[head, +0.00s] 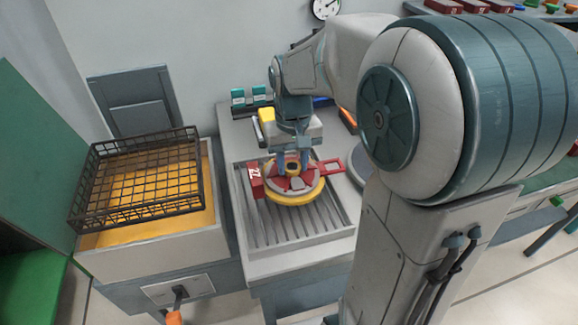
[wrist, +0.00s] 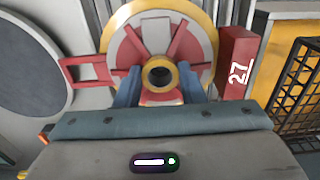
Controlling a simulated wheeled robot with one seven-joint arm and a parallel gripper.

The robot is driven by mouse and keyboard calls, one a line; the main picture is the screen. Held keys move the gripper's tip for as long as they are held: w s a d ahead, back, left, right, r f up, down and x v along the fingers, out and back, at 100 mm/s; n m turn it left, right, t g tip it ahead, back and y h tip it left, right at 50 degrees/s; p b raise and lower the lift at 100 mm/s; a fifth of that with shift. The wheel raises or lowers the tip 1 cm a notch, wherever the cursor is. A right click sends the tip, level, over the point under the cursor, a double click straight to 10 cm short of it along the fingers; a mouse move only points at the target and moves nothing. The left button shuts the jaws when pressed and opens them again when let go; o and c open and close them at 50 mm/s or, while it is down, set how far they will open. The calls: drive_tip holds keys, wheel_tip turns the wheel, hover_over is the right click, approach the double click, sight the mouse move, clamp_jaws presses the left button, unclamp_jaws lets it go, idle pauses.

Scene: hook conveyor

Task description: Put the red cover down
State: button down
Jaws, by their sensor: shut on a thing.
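The red cover (head: 278,185) is a round piece with red and pale sectors, a yellow rim and a yellow-ringed hub. A red block marked 27 sits at its left and a red open frame at its right in the head view. My gripper (head: 292,165) points down from above and is shut on its hub. In the wrist view the cover (wrist: 197,50) fills the upper middle, and the fingers of my gripper (wrist: 160,88) stand on both sides of the hub. The cover is over the ribbed grey tray (head: 262,236); I cannot tell whether it touches the ribs.
A black wire basket (head: 143,208) stands on the yellow-topped unit at the left. Teal and yellow items (head: 250,97) stand behind the tray. A grey round disc (head: 362,176) lies right of the tray. The tray's front part is clear.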

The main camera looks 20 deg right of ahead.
sight(292, 166)
drive_tip(key=shift+w+f, duration=0.2)
drive_tip(key=shift+f, duration=1.85)
drive_tip(key=shift+f, duration=0.15)
drive_tip(key=c, duration=0.9)
unclamp_jaws()
drive_tip(key=shift+c, duration=0.2)
